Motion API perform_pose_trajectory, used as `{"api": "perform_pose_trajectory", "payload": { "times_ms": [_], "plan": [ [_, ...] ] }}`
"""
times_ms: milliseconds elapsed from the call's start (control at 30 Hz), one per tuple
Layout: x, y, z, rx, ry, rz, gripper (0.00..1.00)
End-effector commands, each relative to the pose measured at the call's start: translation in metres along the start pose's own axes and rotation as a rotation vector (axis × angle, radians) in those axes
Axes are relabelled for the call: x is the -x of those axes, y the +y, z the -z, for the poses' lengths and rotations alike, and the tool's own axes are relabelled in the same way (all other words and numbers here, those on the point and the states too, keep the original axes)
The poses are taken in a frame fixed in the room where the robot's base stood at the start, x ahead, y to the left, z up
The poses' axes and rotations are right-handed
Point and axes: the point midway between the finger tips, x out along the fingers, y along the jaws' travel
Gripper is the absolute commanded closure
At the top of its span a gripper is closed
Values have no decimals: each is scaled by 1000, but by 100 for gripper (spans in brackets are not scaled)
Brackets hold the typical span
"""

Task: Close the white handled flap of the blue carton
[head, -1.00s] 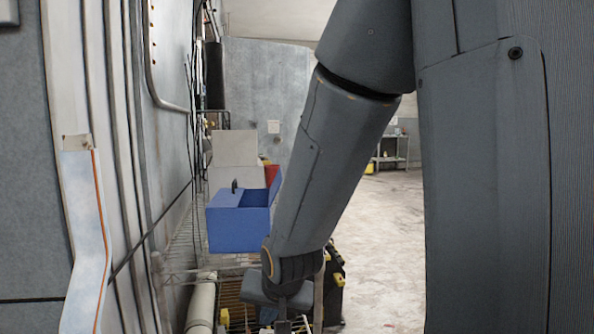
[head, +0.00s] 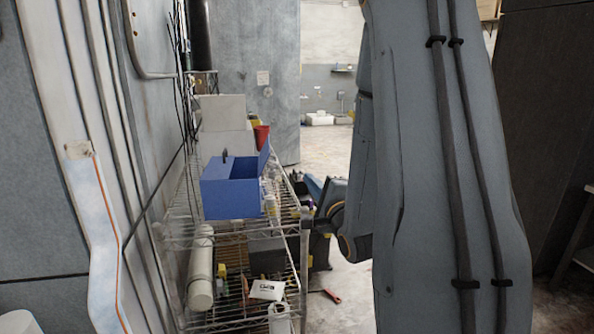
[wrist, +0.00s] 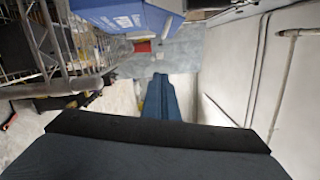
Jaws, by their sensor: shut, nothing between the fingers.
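The blue carton (head: 230,197) sits on the top of the wire rack in the head view, its top partly open. A blue panel (head: 264,157) stands up at its right side, and a small dark handle-like piece (head: 224,155) stands at its back left. A pale upright panel (head: 222,112) shows behind it; I cannot tell whether it is the white flap. Part of the carton shows at the top of the wrist view (wrist: 105,14). My gripper (wrist: 160,78) is shut and empty, below the carton in that view. In the head view my arm mostly hides it.
The wire rack (head: 245,232) holds a white cylinder (head: 201,268) and several small items below, with a red container (head: 261,135) behind the carton. A wall with pipes runs close on the left. Open floor (head: 345,285) lies right of the rack.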

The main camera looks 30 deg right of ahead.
Motion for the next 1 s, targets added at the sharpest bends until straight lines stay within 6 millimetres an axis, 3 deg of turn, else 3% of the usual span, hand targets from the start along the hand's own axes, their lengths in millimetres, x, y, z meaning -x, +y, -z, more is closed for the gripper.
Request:
{"api": "perform_pose_trajectory", "payload": {
  "times_ms": [500,700,1000],
  "plan": [
    [-94,-1,-2,3,-1,-2,100],
    [-100,-1,-29,2,-2,-3,100],
    [-103,1,-40,3,0,-2,100]
  ]
}}
